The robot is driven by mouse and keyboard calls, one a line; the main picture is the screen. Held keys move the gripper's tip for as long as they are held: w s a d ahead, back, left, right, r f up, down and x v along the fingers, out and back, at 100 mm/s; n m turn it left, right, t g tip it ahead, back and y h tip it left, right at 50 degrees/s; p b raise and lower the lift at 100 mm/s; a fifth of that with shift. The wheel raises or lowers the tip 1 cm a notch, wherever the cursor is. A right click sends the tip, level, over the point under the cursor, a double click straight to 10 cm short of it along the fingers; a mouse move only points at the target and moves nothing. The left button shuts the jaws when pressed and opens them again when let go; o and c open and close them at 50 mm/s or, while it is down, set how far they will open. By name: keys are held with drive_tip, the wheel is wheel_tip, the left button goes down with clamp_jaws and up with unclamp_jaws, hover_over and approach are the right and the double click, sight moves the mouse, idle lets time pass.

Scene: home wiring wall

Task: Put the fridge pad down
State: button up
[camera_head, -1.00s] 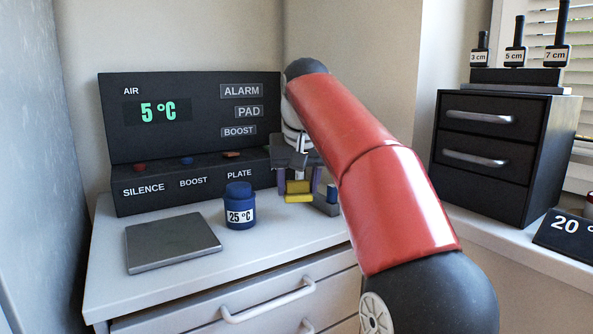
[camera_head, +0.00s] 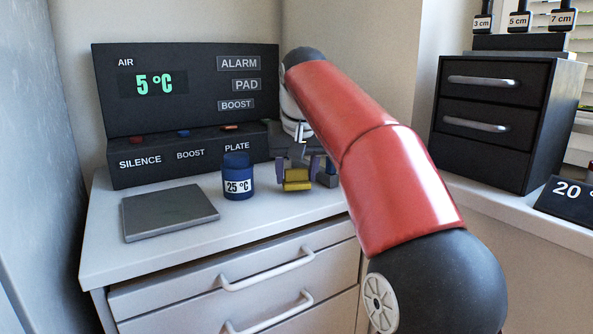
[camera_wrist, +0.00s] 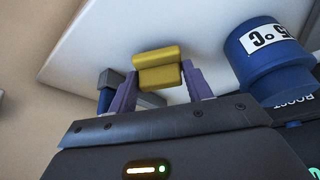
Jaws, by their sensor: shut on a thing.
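My gripper (camera_head: 296,174) is shut on a yellow block (camera_head: 297,185), the only thing in its jaws and apparently the fridge pad. In the wrist view the yellow block (camera_wrist: 158,72) sits between the two purple fingers (camera_wrist: 160,90), over the white cabinet top. It is low at the right part of the top; I cannot tell whether it touches the surface. A flat grey plate (camera_head: 170,212) lies bare on the top at the left. A blue jar marked 25 °C (camera_head: 238,178) stands upright between the plate and my gripper.
A grey stand with a blue part (camera_head: 326,177) is close to the right of my gripper. The black panel (camera_head: 185,85) reads 5 °C and stands behind, with buttons on its ledge. A black drawer unit (camera_head: 500,120) is at the right. The white top's front strip (camera_head: 250,225) is clear.

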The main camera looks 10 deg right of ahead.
drive_tip(key=shift+f+b, duration=0.35)
drive_tip(key=shift+f, duration=0.2)
drive_tip(key=o, duration=1)
drive_tip(key=shift+r, duration=0.15)
